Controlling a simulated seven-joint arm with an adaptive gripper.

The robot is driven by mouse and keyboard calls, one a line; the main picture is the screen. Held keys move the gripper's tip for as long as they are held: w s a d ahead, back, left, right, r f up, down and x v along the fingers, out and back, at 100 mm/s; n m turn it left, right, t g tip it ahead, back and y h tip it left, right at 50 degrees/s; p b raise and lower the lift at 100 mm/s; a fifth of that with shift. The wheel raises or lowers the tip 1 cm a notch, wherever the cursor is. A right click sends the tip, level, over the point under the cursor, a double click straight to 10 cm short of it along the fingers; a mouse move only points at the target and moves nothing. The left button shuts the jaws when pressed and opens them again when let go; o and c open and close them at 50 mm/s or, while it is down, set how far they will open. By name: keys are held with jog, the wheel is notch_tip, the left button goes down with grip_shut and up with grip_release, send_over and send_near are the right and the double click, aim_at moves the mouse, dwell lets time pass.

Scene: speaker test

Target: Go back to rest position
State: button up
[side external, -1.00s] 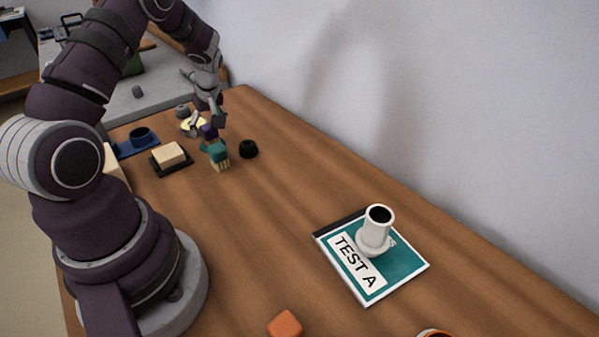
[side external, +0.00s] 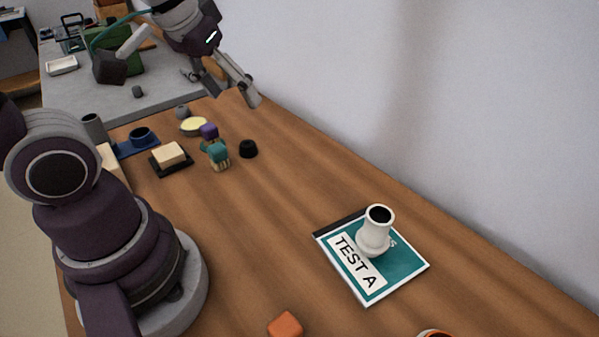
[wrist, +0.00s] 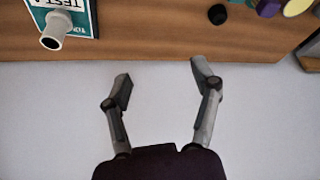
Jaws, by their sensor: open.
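My gripper (side external: 222,88) is raised above the far part of the wooden table in the side external view. In the wrist view my gripper (wrist: 160,85) has its two fingers spread wide with nothing between them. Below the fingers there I see pale wall and the table's edge. A white cylindrical piece (side external: 374,232) stands on a teal pad marked TEST A (side external: 402,268), well away from my gripper. They also show at the upper left of the wrist view, the white piece (wrist: 56,28) and the pad (wrist: 86,18).
Near the gripper's side of the wooden table (side external: 290,190) stand a teal and purple stack (side external: 216,152), a black knob (side external: 248,149), a beige block on a dark tray (side external: 170,154) and a yellow disc (side external: 193,125). An orange block (side external: 285,325) lies in front. The wall (side external: 430,90) borders the table.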

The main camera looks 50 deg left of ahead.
jog(key=s+d+m, duration=0.1)
jog(key=m, duration=0.1)
jog(key=s+d+m+h, duration=0.1)
jog(key=s+d+m, duration=0.1)
jog(key=shift+d+f+t, duration=0.15)
jog(key=shift+d+t, duration=0.1)
jog(key=shift+t, duration=0.05)
